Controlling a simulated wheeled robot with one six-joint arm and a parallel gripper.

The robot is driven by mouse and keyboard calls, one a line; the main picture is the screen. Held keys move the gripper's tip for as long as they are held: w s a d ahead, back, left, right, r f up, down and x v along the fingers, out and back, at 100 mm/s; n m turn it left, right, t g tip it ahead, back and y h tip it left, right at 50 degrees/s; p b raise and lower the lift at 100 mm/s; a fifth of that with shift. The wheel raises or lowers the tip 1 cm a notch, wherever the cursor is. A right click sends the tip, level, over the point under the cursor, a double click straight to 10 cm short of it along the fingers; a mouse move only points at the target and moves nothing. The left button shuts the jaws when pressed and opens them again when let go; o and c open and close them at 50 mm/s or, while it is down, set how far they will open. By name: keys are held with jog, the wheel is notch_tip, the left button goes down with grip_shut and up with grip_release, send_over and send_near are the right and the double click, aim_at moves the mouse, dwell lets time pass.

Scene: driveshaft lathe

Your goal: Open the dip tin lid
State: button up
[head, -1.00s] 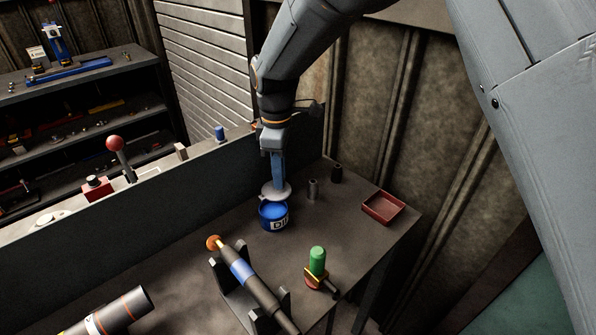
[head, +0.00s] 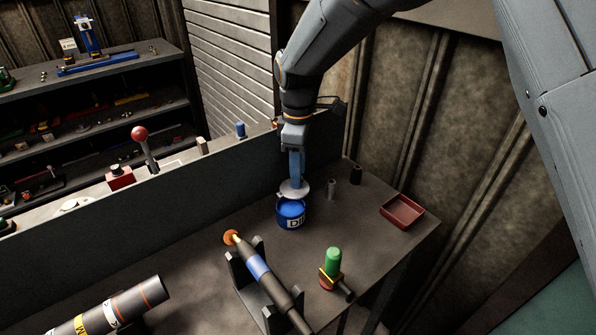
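The dip tin (head: 291,216) is a short blue tin with a white label, standing on the dark bench near the back wall. Its lid (head: 294,190) is a pale grey disc above the tin's back part; blue shows at the tin's top in front of it. My gripper (head: 296,176) points straight down with its blue fingers at the lid's top. The fingers overlap from this side, and their tips are too small to tell whether they are closed on the lid.
A shaft (head: 262,277) lies in a dark cradle in front of the tin. A green-topped tool (head: 332,264) stands to its right. Two small dark cylinders (head: 331,189) (head: 356,174) and a red tray (head: 402,211) are right of the tin. A low wall (head: 150,225) runs behind the bench.

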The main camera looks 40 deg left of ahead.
notch_tip(320, 180, up, 7)
jog(key=shift+r+b, duration=0.2)
jog(key=shift+b, duration=0.75)
